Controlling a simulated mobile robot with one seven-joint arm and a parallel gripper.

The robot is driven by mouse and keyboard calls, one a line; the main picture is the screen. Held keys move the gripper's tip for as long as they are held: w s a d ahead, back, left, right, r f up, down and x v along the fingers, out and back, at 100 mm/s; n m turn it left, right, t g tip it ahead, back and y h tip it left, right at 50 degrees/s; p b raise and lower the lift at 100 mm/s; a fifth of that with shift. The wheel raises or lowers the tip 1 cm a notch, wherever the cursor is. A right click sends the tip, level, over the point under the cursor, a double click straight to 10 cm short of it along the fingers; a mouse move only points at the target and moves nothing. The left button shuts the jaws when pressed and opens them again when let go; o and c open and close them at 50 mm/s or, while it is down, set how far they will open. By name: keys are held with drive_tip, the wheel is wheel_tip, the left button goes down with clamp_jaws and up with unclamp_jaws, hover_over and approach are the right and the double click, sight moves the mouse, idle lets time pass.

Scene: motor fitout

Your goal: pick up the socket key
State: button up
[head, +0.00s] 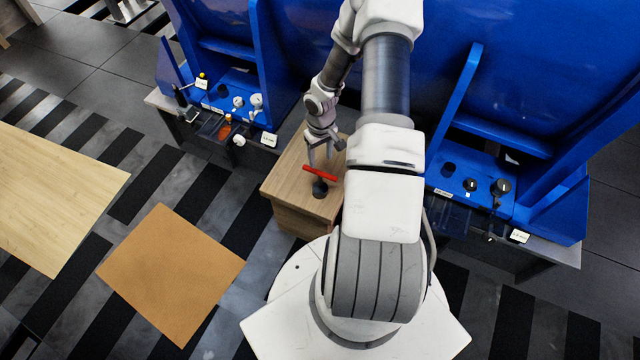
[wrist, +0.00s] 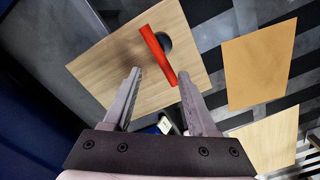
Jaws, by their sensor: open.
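The socket key has a red bar handle (head: 320,174) and a dark round part (head: 320,188) below it. It stands on a small wooden-topped cabinet (head: 285,184). In the wrist view the red handle (wrist: 158,55) runs slantwise, with its near end close to the right fingertip, and the dark part (wrist: 165,42) shows behind it. My gripper (head: 323,160) is open and empty, just behind the handle in the head view. In the wrist view my gripper's fingertips (wrist: 159,75) are apart, with nothing clasped between them. I cannot tell whether a finger touches the handle.
Blue workstations with dark trays and small parts stand at left (head: 222,95) and right (head: 478,178) of the cabinet. A brown square panel (head: 170,273) and a pale wooden surface (head: 55,200) lie to the left. Around the key the cabinet top is clear.

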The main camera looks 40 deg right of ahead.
sight(320, 180)
wheel_tip(320, 180, down, 13)
drive_tip(key=b, duration=0.3)
drive_tip(key=shift+a, duration=0.1)
clamp_jaws()
drive_tip(key=shift+w, duration=0.1)
idle(1.4)
